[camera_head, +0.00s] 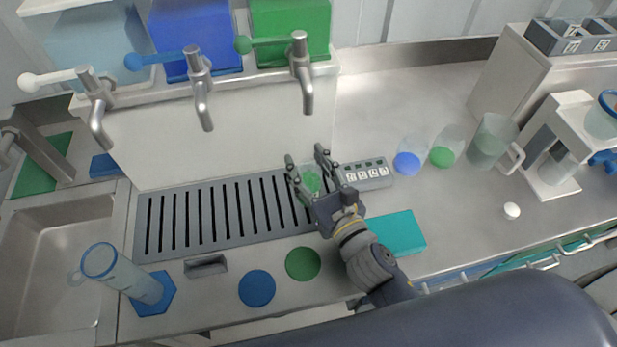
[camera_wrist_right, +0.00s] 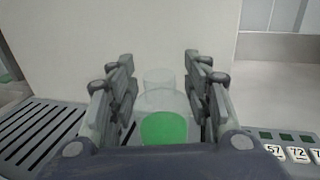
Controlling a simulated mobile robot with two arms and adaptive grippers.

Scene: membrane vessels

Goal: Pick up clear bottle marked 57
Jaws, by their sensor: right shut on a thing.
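A clear bottle with a green disc (camera_head: 311,182) is between the fingers of my right gripper (camera_head: 308,170), at the right end of the slotted drain grate. The right gripper is shut on it. In the right wrist view the clear bottle (camera_wrist_right: 162,100) stands upright between both fingers (camera_wrist_right: 160,95), green disc nearest the camera. No number can be read on it. I cannot tell whether it touches the grate. A grey block with number tags (camera_head: 366,174) is just right of the gripper; the wrist view shows tags 57 (camera_wrist_right: 274,150) and 72. My left gripper is not in view.
Two clear vessels, blue-ended (camera_head: 407,162) and green-ended (camera_head: 442,157), and a jug (camera_head: 492,142) stand to the right. Taps (camera_head: 304,75) overhang the grate (camera_head: 220,213). A teal pad (camera_head: 398,234) lies near my wrist. A tall cylinder (camera_head: 122,272) stands front left.

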